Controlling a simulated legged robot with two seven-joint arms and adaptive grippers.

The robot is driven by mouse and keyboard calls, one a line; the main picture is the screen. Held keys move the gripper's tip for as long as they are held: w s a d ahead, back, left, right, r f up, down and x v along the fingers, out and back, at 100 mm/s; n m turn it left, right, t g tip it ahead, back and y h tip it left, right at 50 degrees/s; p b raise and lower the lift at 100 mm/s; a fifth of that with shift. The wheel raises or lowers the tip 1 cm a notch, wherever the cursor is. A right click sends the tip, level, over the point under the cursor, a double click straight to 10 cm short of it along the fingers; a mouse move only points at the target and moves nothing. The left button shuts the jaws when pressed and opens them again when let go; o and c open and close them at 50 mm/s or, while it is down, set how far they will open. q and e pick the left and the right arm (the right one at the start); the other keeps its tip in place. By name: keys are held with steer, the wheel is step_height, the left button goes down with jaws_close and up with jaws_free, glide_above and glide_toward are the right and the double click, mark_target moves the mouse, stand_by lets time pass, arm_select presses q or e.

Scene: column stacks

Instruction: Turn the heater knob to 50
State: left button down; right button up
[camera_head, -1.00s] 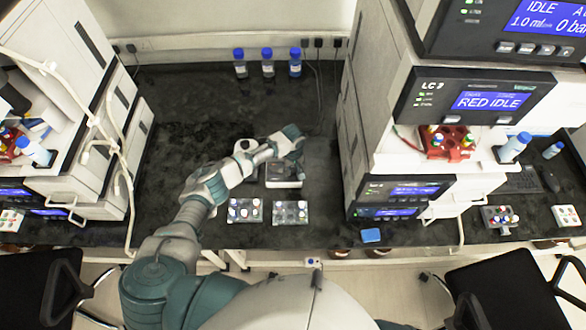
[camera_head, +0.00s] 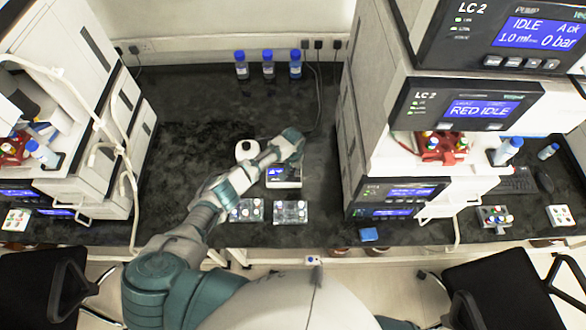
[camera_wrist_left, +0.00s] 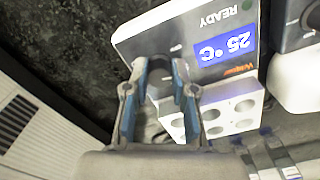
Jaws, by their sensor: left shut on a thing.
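The heater (camera_head: 284,180) is a small light-coloured block with a blue display, on the dark bench in the middle of the head view. In the left wrist view the heater (camera_wrist_left: 160,42) shows upside down and its display (camera_wrist_left: 225,46) reads 25 °C, with READY beside it. The dark round heater knob (camera_wrist_left: 159,76) sits between the fingers of my left gripper (camera_wrist_left: 158,86), which is shut on it. In the head view my left gripper (camera_head: 291,146) reaches over the heater's back part and hides the knob. My right gripper is not in view.
A white rounded device (camera_head: 246,150) stands left of the heater. Two vial racks (camera_head: 246,211) (camera_head: 291,212) lie in front of it. Blue-capped bottles (camera_head: 268,65) stand at the back. Instrument stacks (camera_head: 100,120) (camera_head: 390,150) flank the bench. The bench behind the heater is mostly clear.

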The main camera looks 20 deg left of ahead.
arm_select(q)
steer(key=m, duration=0.3)
steer(key=shift+m, duration=0.4)
steer(key=m, duration=0.3)
steer(key=shift+m, duration=0.3)
steer(key=m, duration=0.3)
steer(key=shift+m, duration=0.3)
steer(key=m, duration=0.3)
steer(key=shift+w+m, duration=0.15)
steer(key=shift+m, duration=0.15)
steer(key=m+b, duration=0.1)
steer(key=m, duration=0.8)
steer(key=m+b, duration=0.1)
steer(key=m, duration=0.2)
steer(key=shift+w+r+m+b, duration=0.15)
steer(key=shift+m+b, duration=0.15)
steer(key=shift+m, duration=0.1)
steer(key=c, duration=1)
jaws_free()
steer(key=shift+o, duration=0.3)
